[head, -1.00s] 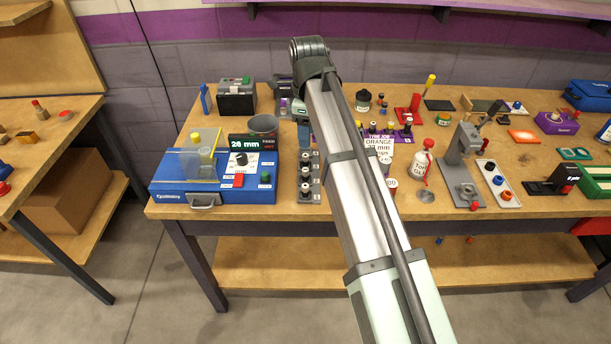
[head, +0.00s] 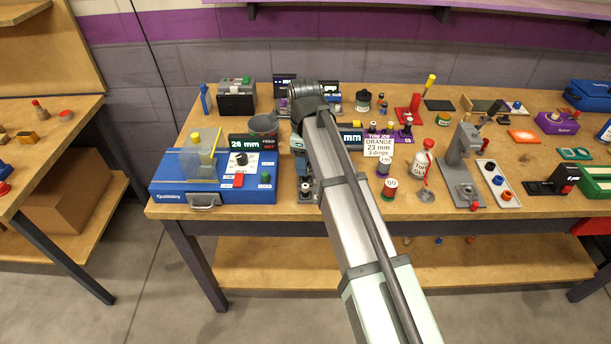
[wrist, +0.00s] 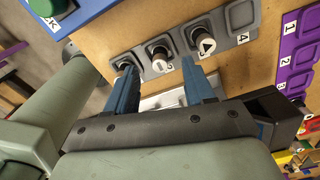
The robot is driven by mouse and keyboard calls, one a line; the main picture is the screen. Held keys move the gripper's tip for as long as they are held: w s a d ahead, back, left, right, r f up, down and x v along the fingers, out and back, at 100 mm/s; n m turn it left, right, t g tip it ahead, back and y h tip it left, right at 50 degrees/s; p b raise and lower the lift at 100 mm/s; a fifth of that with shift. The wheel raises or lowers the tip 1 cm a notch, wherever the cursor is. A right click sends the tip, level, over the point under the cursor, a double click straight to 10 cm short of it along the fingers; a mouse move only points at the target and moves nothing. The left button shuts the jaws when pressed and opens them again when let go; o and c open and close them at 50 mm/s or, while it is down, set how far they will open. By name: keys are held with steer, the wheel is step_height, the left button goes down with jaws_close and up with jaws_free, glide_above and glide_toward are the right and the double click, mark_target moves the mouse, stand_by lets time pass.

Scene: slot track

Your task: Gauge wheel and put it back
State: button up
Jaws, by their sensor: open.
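A grey slotted track with dark, knob-like wheels stands under my gripper. In the wrist view, a left wheel (wrist: 124,66), a middle wheel (wrist: 160,50) and a right wheel with a triangle mark (wrist: 204,42) sit in its slots. The slot marked 4 (wrist: 243,38) is empty. My gripper (wrist: 160,75) is open, its blue fingers apart, with the middle wheel ahead between the tips; nothing shows held. In the head view my arm hides most of the track. A display reading 26 mm (head: 243,142) stands at the blue case (head: 170,188).
A job card (head: 378,147) reads orange, 23 mm, 3 drops. A grey cup (head: 264,126) stands left of my arm. Marked cylinders (head: 389,188), a white bottle (head: 422,158) and a grey press (head: 461,160) stand to the right. The purple numbered strip (wrist: 298,60) is beside the track.

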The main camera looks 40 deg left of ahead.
steer(key=shift+w+d+f, duration=0.1)
steer(key=shift+f, duration=1.05)
steer(key=shift+d+f, duration=0.1)
steer(key=shift+f, duration=1)
steer(key=shift+c, duration=0.3)
jaws_close()
